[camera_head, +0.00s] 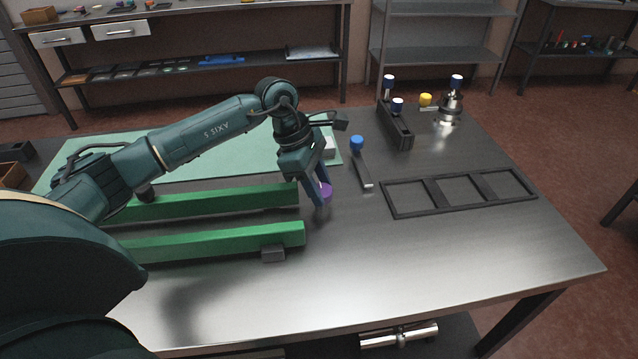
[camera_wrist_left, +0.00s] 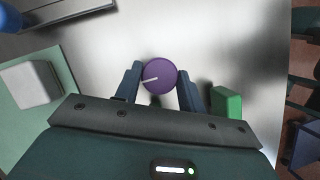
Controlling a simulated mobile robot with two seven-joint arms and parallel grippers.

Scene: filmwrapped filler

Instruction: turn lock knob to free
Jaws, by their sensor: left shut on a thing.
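A round purple knob (camera_head: 327,190) with a white pointer line stands at the right ends of two green bars. It also shows in the left wrist view (camera_wrist_left: 159,75), where its white line points left and slightly down. My left gripper (camera_head: 318,199) reaches down to it, and its two blue fingers are shut on it, one on each side. What the knob sits on is mostly hidden by the fingers. No free or lock marking can be made out. My right gripper is not in view.
Two green bars (camera_head: 206,241) lie left of the knob. A pale green mat (camera_head: 215,158) with a white block (camera_head: 328,147) lies behind. A blue-topped lever (camera_head: 357,143), a dark three-opening frame (camera_head: 459,191) and a dark holder (camera_head: 396,125) stand right. The table front is clear.

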